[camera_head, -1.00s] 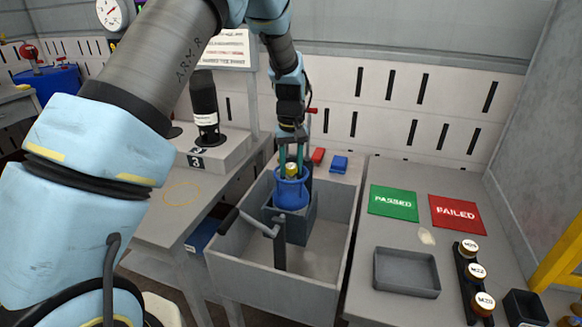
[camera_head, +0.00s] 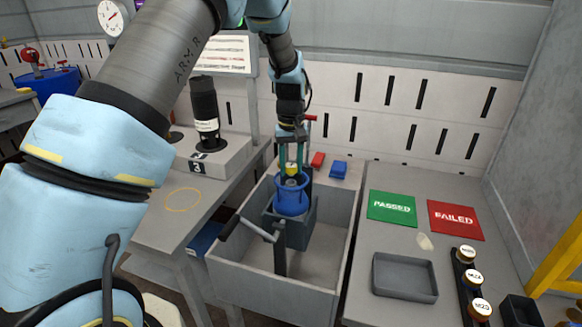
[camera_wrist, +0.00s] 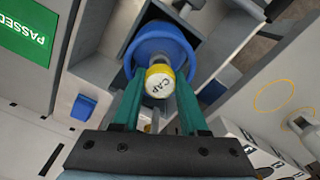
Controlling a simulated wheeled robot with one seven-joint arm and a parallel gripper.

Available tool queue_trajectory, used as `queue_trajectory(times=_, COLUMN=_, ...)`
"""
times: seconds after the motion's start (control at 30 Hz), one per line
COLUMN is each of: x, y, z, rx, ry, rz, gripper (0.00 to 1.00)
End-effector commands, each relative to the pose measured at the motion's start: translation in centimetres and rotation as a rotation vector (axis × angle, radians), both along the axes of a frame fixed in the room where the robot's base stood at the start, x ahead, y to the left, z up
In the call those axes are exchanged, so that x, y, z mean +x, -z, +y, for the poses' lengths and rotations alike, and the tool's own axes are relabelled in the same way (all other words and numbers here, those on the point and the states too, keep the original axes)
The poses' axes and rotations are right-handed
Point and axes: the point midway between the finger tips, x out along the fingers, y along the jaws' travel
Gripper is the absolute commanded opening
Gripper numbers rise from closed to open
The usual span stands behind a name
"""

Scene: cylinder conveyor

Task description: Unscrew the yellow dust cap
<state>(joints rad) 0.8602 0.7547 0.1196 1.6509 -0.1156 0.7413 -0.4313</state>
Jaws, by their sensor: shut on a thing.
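The yellow dust cap (camera_head: 291,168) is between my gripper's green fingertips (camera_head: 291,172). In the wrist view its white top (camera_wrist: 160,81) reads "CAP", and my gripper (camera_wrist: 159,90) is shut on its sides. The cap is above a blue cylinder (camera_head: 290,200), with a grey top showing just beneath it. The blue cylinder also shows in the wrist view (camera_wrist: 165,42), behind the cap. It stands upright in a dark grey holder (camera_head: 298,232) inside the grey bin. I cannot tell whether the cap is fully clear of the cylinder.
The grey bin (camera_head: 340,250) has a crank handle (camera_head: 250,228) at its front. Green PASSED (camera_head: 392,208) and red FAILED (camera_head: 456,220) mats and an empty tray (camera_head: 404,278) lie right. A black cylinder (camera_head: 205,115) stands left. Red and blue blocks (camera_head: 339,168) are behind.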

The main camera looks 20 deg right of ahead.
Motion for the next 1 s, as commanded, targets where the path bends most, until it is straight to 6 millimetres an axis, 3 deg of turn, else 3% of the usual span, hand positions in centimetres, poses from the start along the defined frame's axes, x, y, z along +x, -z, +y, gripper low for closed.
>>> queue_trajectory(times=0.13, x=0.0, y=-1.5, z=0.0, rx=-0.001, ry=0.000, rz=-0.001, gripper=0.00)
queue_trajectory(times=1.0, x=0.0, y=-5.3, z=0.0, rx=0.000, ry=0.000, rz=-0.001, gripper=0.00)
